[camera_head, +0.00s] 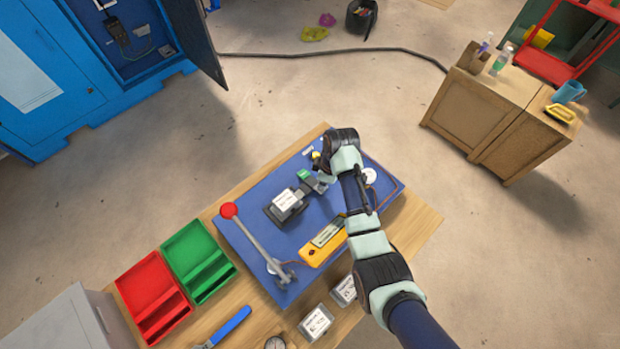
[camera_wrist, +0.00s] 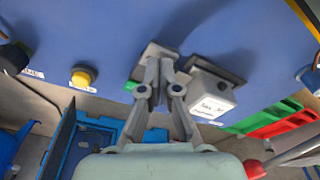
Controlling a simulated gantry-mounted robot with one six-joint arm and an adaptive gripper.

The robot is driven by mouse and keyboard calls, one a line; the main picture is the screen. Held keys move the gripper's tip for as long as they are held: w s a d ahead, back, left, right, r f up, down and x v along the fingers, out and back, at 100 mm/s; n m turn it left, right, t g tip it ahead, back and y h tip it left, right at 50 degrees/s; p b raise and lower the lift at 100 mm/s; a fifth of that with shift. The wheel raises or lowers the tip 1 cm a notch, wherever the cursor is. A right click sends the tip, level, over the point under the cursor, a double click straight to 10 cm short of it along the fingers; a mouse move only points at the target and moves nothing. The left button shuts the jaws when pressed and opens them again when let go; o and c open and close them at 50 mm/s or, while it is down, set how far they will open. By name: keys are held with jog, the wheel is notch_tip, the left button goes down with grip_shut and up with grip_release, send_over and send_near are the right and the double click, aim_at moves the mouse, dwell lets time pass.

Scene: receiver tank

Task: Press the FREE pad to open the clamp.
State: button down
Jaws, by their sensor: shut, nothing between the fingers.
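A blue panel (camera_head: 245,235) lies on a wooden table. On it sits a grey block with a white label (camera_head: 287,203), also in the wrist view (camera_wrist: 210,97). Beside it is a small green pad (camera_head: 304,174); only a green sliver (camera_wrist: 131,86) shows in the wrist view, beside my fingers. A yellow button (camera_wrist: 83,76) stands apart to the left in the wrist view. No readable FREE lettering shows. My gripper (camera_head: 322,184) is shut and empty, its fingertips (camera_wrist: 160,65) over a grey part near the green pad. Whether they touch it I cannot tell.
A lever with a red knob (camera_head: 228,210) rises at the panel's left. A yellow instrument (camera_head: 326,246) lies at the front of the panel. Green (camera_head: 190,250) and red (camera_head: 146,285) trays stand to the left. Grey labelled boxes (camera_head: 316,322) stand in front.

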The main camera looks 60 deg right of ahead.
jog(key=shift+f+b, duration=0.9)
jog(key=shift+f, duration=0.7)
notch_tip(320, 180, up, 7)
jog(key=p, duration=0.7)
jog(key=shift+r+p, duration=0.2)
jog(key=shift+p, duration=0.2)
jog(key=shift+f, duration=0.1)
